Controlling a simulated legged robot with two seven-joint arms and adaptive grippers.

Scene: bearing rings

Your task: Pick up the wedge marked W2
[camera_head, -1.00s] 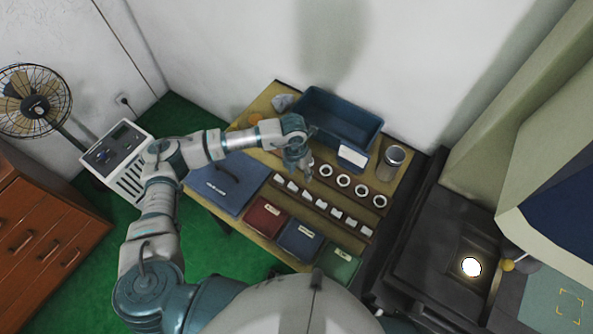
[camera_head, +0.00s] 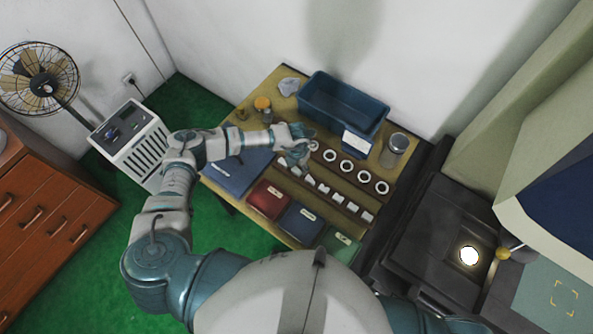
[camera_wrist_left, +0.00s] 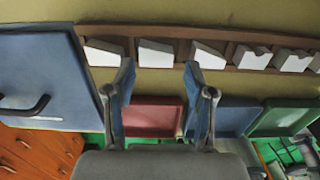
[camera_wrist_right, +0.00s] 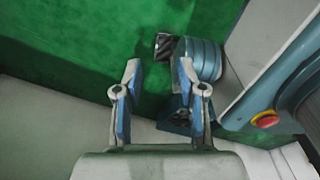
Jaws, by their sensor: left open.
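A row of small white wedges sits in a brown wooden rack (camera_head: 330,196) on the table; the marks are too small to read, so I cannot tell which is W2. In the left wrist view, one wedge (camera_wrist_left: 155,53) shows between the fingertips of my left gripper (camera_wrist_left: 158,70), with another wedge (camera_wrist_left: 103,53) to its left and one (camera_wrist_left: 208,55) to its right. My left gripper is open and empty, and in the head view (camera_head: 299,157) it hangs over the left end of the row, partly hiding it. My right gripper (camera_wrist_right: 157,68) is open and empty, away from the table.
A second rack holds white rings (camera_head: 346,167) behind the wedges. A blue bin (camera_head: 345,105) and a metal canister (camera_head: 394,150) stand at the back. Red (camera_head: 270,199), blue (camera_head: 300,222) and green (camera_head: 338,243) trays line the front. A blue case (camera_head: 236,172) lies at left.

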